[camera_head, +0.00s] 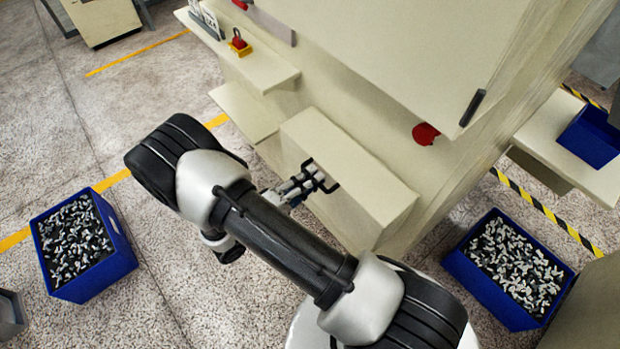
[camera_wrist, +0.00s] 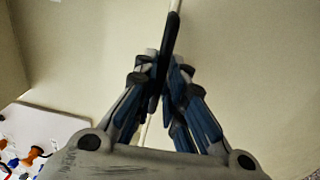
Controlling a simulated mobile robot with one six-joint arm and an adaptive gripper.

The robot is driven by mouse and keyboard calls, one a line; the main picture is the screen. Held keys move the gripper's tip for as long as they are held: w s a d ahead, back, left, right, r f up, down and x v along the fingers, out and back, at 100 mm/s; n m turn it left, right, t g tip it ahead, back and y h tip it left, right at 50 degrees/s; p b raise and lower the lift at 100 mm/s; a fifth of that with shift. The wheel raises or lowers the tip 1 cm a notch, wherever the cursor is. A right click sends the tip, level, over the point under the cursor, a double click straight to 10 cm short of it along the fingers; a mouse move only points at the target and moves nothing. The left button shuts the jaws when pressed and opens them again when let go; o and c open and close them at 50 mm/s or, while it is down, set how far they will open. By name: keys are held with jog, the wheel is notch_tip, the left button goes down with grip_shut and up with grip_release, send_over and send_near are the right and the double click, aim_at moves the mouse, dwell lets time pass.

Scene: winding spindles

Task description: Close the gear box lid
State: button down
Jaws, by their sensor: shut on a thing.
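A beige box-shaped cover (camera_head: 350,165), which looks like the gear box lid, juts from the front of the large machine in the head view. A black handle (camera_head: 331,186) sits on its front side. My gripper (camera_head: 308,180) is at this handle. In the wrist view my gripper (camera_wrist: 162,75) has its fingers closed from both sides on the dark handle bar (camera_wrist: 170,35). Beige surface lies on both sides of the bar, with a thin pale strip in line with it. My arm hides part of the cover's lower front, and I cannot tell how far the lid is open.
Blue bins of metal parts stand on the floor at left (camera_head: 110,270) and right (camera_head: 475,292). A larger beige panel (camera_head: 400,45) with its own black handle overhangs above. A shelf (camera_head: 250,65) holds a red-and-yellow item. A white surface with small coloured items (camera_wrist: 35,140) shows lower left in the wrist view.

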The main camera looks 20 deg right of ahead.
jog(key=c, duration=1.7)
grip_release()
jog(key=shift+d+f, duration=0.35)
jog(key=shift+f, duration=0.5)
jog(key=v, duration=1.2)
jog(key=shift+r, duration=0.35)
jog(key=shift+w, duration=0.1)
